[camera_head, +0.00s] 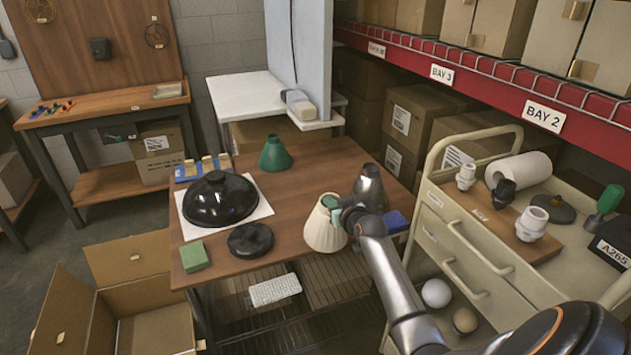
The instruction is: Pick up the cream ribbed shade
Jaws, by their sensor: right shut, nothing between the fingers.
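The cream ribbed shade (324,230) stands upright near the right front edge of the wooden table, narrow end up. My right gripper (333,209) is at the shade's upper right side, by its top rim. The gripper is shut with nothing between its fingers. The arm comes in from the lower right and its wrist hides part of the shade's right side. I cannot tell whether the fingers touch the shade. My left gripper is not in view.
On the wooden table (310,165) are a green shade (275,153), a black dome shade (219,198), a black round base (250,240), a grey metal shade (370,187) close behind the gripper, a green sponge (194,256) and a blue block (396,221). A cream cart (455,235) stands close on the right.

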